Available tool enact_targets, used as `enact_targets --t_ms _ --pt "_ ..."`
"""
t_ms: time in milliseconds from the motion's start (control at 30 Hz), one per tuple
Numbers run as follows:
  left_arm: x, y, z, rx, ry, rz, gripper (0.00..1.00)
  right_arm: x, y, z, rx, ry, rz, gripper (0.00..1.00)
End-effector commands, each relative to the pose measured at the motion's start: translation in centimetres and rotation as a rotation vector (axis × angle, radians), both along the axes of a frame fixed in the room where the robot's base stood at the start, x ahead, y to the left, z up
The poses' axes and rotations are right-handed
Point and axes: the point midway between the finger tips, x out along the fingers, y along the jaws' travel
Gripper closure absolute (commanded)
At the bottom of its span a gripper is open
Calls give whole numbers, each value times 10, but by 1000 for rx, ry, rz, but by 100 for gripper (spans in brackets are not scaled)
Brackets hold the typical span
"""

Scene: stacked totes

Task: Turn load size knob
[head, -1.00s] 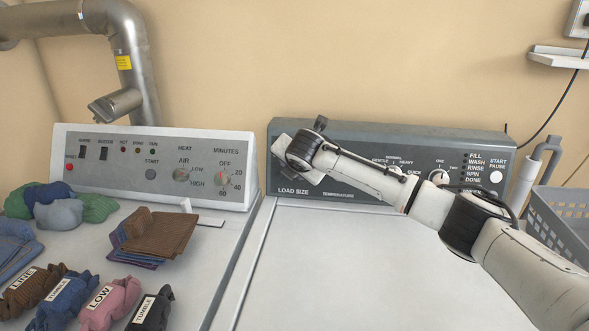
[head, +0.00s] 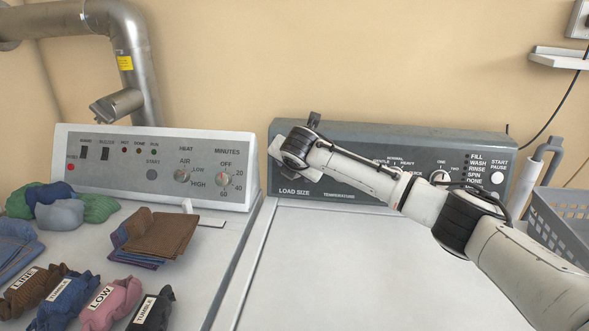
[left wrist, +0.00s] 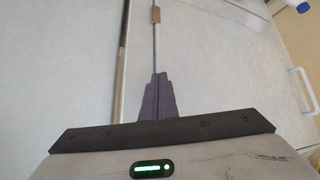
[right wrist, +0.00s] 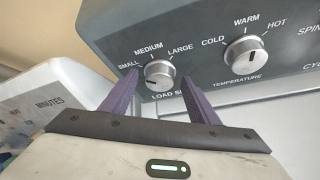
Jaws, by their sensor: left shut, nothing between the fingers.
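The load size knob (right wrist: 160,73) is a round silver dial on the dark grey washer panel, with SMALL, MEDIUM and LARGE printed around it. My right gripper (right wrist: 159,79) is open, with one purple finger to each side of the knob. No clear contact shows, and exact finger depth is hard to judge. In the head view my right wrist (head: 297,147) covers the knob above the LOAD SIZE label. My left gripper (left wrist: 160,78) is shut and empty in the left wrist view, over pale surfaces; it is not in the head view.
The temperature knob (right wrist: 246,55) is right of the load size knob. The dryer panel (head: 118,170) stands close on the left. Folded cloths (head: 160,232) and labelled rolled bundles (head: 110,303) lie on the dryer. The washer lid (head: 340,270) is clear. A grey basket (head: 560,225) stands at right.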

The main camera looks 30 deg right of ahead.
Motion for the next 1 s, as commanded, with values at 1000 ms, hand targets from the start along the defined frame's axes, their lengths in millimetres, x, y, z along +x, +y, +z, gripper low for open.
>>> enact_targets --t_ms 1000 --pt "0 0 -8 0 1 0 100 -71 33 64 2 -1 -1 45"
